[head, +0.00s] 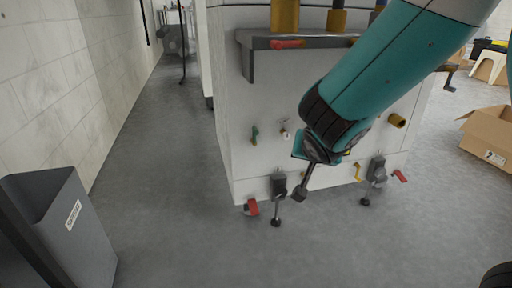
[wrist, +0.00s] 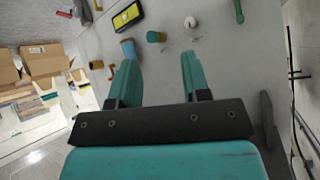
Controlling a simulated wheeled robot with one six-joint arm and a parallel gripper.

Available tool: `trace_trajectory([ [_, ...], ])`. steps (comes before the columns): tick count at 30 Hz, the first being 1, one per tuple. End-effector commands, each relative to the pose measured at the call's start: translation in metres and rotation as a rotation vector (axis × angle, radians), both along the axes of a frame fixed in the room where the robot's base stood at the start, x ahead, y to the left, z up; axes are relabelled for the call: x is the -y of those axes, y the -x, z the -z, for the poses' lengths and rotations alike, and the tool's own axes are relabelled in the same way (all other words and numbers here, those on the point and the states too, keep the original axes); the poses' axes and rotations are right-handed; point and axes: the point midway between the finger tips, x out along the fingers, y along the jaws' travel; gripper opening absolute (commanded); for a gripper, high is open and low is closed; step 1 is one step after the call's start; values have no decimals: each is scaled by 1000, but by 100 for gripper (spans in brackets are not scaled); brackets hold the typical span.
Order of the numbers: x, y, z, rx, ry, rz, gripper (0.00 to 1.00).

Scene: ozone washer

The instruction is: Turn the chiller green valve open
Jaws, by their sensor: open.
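The chiller's green valve handle (head: 254,135) is on the lower left of the white machine front in the head view. It stands roughly upright there. A green handle, apparently the same one, shows at the top right edge of the wrist view (wrist: 239,12). My gripper (wrist: 158,65) is open, with two teal fingers spread and nothing between them. It points at the machine panel, and the green handle lies beyond its right finger in the wrist view, apart from it. In the head view my arm hides most of the gripper.
Red handles (head: 252,207) sit low on the machine. A grey bin (head: 70,220) stands left; a cardboard box (head: 488,135) lies right. Floor between bin and machine is clear.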

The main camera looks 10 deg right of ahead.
Motion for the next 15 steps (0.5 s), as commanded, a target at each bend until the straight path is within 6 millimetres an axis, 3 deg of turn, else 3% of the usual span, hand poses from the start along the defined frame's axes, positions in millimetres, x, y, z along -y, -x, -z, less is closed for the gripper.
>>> trace_trajectory([
  [1,4,-23,32,126,49,28,43],
  [4,1,-57,41,385,112,-2,43],
  [6,-14,-71,47,515,134,-78,43],
  [12,-57,-84,61,681,141,-290,43],
  [15,-65,-87,62,699,137,-330,43],
])
